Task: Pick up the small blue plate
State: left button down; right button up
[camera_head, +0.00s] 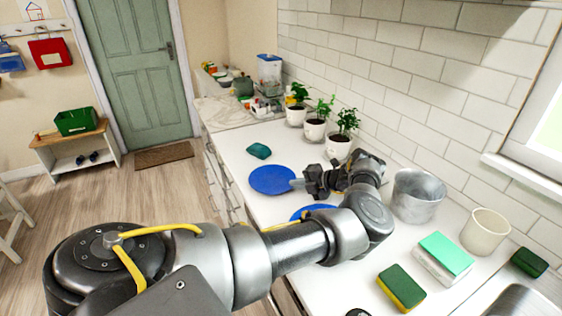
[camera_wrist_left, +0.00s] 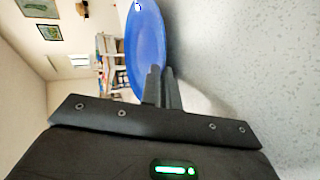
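A round blue plate (camera_head: 270,180) lies on the white counter, towards its left edge. A second blue plate (camera_head: 309,211) is nearer and mostly hidden behind my left arm; I cannot tell which is smaller. My left gripper (camera_head: 296,184) is at the right edge of the farther plate, low over the counter. In the left wrist view, the fingers (camera_wrist_left: 162,84) are nearly together, with the near rim of the blue plate (camera_wrist_left: 146,45) at their tips. They look shut on this rim. My right gripper is not in view.
Several potted plants (camera_head: 314,130) line the tiled wall. A dark green item (camera_head: 258,151) lies behind the farther plate. A metal pot (camera_head: 417,196), a cream cup (camera_head: 486,231) and sponges (camera_head: 401,288) stand to the right.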

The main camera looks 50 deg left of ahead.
pick_arm(q)
jog(key=shift+r, duration=0.5)
notch_tip(320, 180, up, 2)
jog(key=shift+a+r+b, duration=0.1)
jog(key=shift+r+b, duration=0.05)
jog(key=shift+b, duration=0.15)
jog(key=s+r, duration=0.1)
jog(key=s+a+r, duration=0.1)
jog(key=s+r, duration=0.1)
jog(key=s+r+b, duration=0.1)
jog(key=r, duration=0.1)
jog(key=shift+s+a+r, duration=0.1)
jog(key=shift+s+a, duration=0.05)
jog(key=shift+a, duration=0.25)
jog(key=s+a+r+b, duration=0.2)
jog(key=s+a+r, duration=0.2)
jog(key=s, duration=0.4)
jog(key=shift+s+r, duration=0.2)
jog(key=shift+r, duration=0.15)
